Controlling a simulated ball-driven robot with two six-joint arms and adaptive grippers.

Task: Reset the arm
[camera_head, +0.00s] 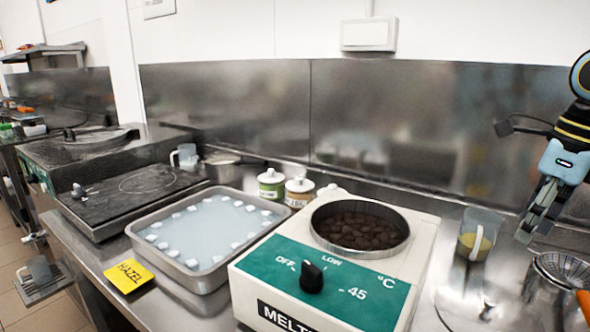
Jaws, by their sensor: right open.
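My right gripper (539,220) is at the right of the head view, with its arm coming in from the right edge. It points down and left above the steel counter, with its fingers apart and nothing seen between them. It is just right of a clear jug (481,232) holding some yellow liquid. A metal container with a ribbed rim (562,272) is below it. My left gripper is not in view.
A melter (330,280) with dark pieces in its pot stands at front centre. A steel tray (280,212) of pale liquid and white cubes, a yellow note (129,276), small tubs (271,184) and a dark cooktop (133,190) are left of it. A steel backsplash (400,125) bounds the counter.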

